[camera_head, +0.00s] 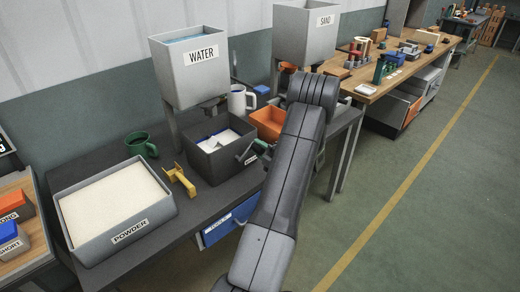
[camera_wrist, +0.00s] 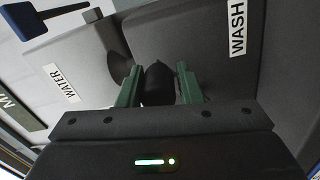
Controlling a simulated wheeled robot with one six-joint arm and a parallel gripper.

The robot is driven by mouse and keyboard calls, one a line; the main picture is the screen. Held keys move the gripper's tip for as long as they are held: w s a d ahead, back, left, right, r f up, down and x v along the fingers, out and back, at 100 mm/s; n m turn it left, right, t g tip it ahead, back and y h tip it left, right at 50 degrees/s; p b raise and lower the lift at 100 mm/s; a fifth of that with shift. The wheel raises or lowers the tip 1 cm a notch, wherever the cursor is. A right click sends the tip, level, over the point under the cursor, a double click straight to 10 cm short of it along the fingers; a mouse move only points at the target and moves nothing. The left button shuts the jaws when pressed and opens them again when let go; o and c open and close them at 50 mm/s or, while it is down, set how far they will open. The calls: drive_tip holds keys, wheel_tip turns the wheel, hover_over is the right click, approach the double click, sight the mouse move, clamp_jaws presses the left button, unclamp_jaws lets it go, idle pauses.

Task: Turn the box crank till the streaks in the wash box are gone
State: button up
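The wash box (camera_head: 215,168) is a dark open box on the bench, holding white contents with paler and greyish patches; I cannot tell clear streaks at this size. In the wrist view its side (camera_wrist: 205,55) with the WASH label fills the upper right. My gripper (camera_head: 254,151) is at the box's right side, by the crank, largely hidden by my arm in the head view. In the wrist view my gripper's green fingers (camera_wrist: 158,88) stand on both sides of the dark crank knob (camera_wrist: 158,80) and appear closed on it. The inside of the box is hidden there.
The WATER hopper (camera_head: 190,78) stands above and behind the box. A POWDER tray (camera_head: 128,232), a yellow holder (camera_head: 179,180), a green mug (camera_head: 138,144), a white pitcher (camera_head: 237,102) and an orange bin (camera_head: 269,122) crowd the bench. The SAND hopper (camera_head: 293,42) is farther right.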

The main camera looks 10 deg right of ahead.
drive_tip(key=o, duration=0.3)
drive_tip(key=shift+s+a, duration=0.25)
drive_tip(key=shift+a, duration=0.1)
drive_tip(key=shift+o, duration=0.2)
drive_tip(key=shift+w+d, duration=0.1)
drive_tip(key=shift+d, duration=0.05)
drive_tip(key=shift+d, duration=0.1)
drive_tip(key=shift+s+d, duration=0.2)
drive_tip(key=shift+s, duration=0.15)
drive_tip(key=b+v, duration=0.3)
drive_tip(key=v, duration=1)
